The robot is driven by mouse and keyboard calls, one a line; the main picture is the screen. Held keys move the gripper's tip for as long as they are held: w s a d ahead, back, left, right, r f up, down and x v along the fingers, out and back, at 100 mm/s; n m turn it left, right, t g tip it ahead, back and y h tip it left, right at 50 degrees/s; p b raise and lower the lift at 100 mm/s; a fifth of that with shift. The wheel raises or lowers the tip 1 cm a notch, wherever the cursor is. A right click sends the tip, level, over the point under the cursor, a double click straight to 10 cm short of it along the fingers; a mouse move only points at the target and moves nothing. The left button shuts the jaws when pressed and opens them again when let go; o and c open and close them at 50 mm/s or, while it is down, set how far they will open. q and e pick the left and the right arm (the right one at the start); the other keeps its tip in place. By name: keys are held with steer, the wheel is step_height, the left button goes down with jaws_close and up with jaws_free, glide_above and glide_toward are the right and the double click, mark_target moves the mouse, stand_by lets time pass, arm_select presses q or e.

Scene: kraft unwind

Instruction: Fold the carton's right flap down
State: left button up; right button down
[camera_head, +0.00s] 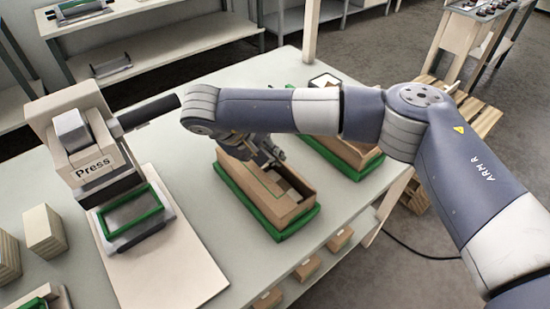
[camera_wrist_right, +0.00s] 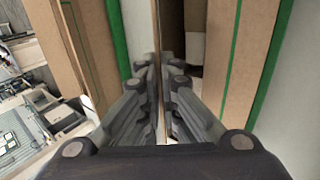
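The open carton (camera_head: 290,207) is a brown box in a green-rimmed tray (camera_head: 287,233) on the table, its inside partly visible. My right gripper (camera_head: 272,158) reaches over the carton's far end, and it and the arm hide part of the rim. In the right wrist view my right gripper's fingers (camera_wrist_right: 157,68) point at the carton, nearly together, with brown cardboard (camera_wrist_right: 170,25) directly beyond them. A thin brown edge shows in the narrow slit between the fingers; I cannot tell whether they pinch it. The right flap cannot be singled out clearly. My left gripper is out of view.
A second carton in a green tray (camera_head: 345,163) stands behind, to the right. A press (camera_head: 90,150) with a dark lever and green frame (camera_head: 130,212) stands at left, with wooden blocks (camera_head: 44,231) nearby.

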steer(key=shift+s+a+f+t+h+b, duration=0.1)
steer(key=shift+a+t+h+b, duration=0.1)
steer(key=shift+h+b, duration=0.2)
steer(key=shift+s+a+f+t+h+b, duration=0.1)
steer(key=shift+t+h+b, duration=0.1)
steer(key=shift+h+b, duration=0.15)
steer(key=c, duration=1.8)
jaws_free()
steer(key=shift+c, duration=0.2)
steer(key=shift+d, duration=0.1)
